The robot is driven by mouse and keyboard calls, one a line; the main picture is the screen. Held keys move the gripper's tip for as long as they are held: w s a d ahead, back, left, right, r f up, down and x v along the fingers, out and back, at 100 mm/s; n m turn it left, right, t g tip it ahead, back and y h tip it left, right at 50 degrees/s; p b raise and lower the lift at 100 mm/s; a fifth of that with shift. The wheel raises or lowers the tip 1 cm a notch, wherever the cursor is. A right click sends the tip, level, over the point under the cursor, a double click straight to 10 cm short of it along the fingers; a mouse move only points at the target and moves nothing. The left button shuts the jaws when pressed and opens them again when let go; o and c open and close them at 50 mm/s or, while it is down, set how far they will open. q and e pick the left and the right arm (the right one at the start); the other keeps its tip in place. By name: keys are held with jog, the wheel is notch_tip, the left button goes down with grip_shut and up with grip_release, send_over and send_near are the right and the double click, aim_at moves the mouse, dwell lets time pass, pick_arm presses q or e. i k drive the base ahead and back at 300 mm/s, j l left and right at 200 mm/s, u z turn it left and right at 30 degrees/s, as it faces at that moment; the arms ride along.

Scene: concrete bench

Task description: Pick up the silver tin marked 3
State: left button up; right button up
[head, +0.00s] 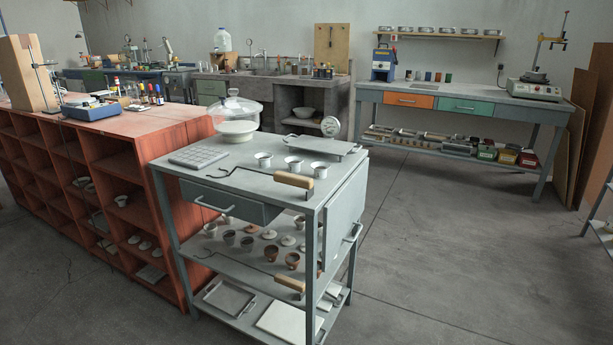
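No tin with a readable 3 shows in the head view. A row of several small silvery round containers (425,30) stands on the wall shelf at the back right; they are too small to read. Three small pale grey cups (293,165) stand upright on top of the grey metal cart (245,188) in the middle. I cannot tell whether any of these is the tin. Neither of my grippers is in view.
The cart top also bears a glass dome (236,108), a gridded plate (198,156) and a wooden-handled tool (294,180). A red-brown shelf unit (110,160) adjoins the cart. A grey workbench (470,98) stands back right. The concrete floor (460,240) at right is clear.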

aim_at(294, 165)
jog(key=i+l+u, duration=0.2)
jog(key=i, duration=0.35)
jog(key=i+l+u, duration=0.15)
jog(key=i, duration=0.4)
jog(key=i+l+u, duration=0.2)
jog(key=i, duration=0.35)
jog(key=i+l+u, duration=0.2)
jog(key=i+l, duration=0.2)
jog(key=i, duration=0.15)
